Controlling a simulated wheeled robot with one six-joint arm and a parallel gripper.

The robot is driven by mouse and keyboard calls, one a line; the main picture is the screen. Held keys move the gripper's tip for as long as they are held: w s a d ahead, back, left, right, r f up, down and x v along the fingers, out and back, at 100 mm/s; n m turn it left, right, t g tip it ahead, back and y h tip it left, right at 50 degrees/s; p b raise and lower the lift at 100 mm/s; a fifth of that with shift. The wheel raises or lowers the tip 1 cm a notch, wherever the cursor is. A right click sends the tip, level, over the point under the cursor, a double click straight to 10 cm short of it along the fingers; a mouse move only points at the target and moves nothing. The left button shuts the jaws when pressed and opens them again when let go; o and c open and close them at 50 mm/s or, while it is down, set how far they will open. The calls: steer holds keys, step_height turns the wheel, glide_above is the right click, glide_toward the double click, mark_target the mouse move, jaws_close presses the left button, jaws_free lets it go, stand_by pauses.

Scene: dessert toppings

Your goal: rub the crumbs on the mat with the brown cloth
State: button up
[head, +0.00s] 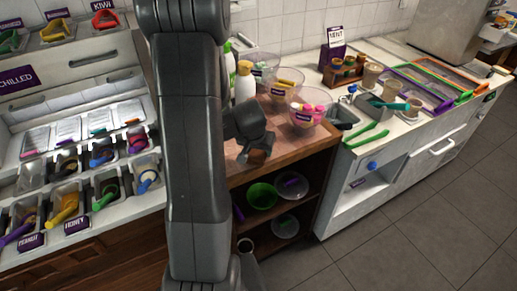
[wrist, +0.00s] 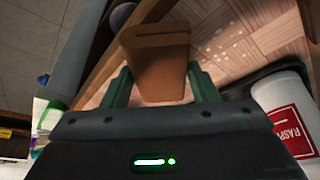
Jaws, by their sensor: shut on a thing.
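My gripper (head: 254,150) is over the front of the wooden counter in the head view. In the wrist view its green fingers (wrist: 161,88) are shut on the brown cloth (wrist: 160,60), which looks like a folded pad pointing away from the palm. A small part of the cloth (head: 257,156) shows below the gripper in the head view. Pale specks that may be crumbs (wrist: 228,55) show on the wood-patterned surface right of the cloth in the wrist view. I cannot tell a separate mat from the counter. Whether the cloth touches the surface is unclear.
A white jar with a red label (wrist: 292,115) stands close on the gripper's right in the wrist view. Glass bowls of toppings (head: 306,110) stand behind and right of the gripper. Below the counter are open shelves with a green bowl (head: 262,196). My arm hides the counter's left part.

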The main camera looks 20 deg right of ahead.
steer(key=shift+f+b, duration=1.05)
steer(key=shift+b, duration=0.1)
steer(key=shift+w+r, duration=0.1)
steer(key=shift+w, duration=0.05)
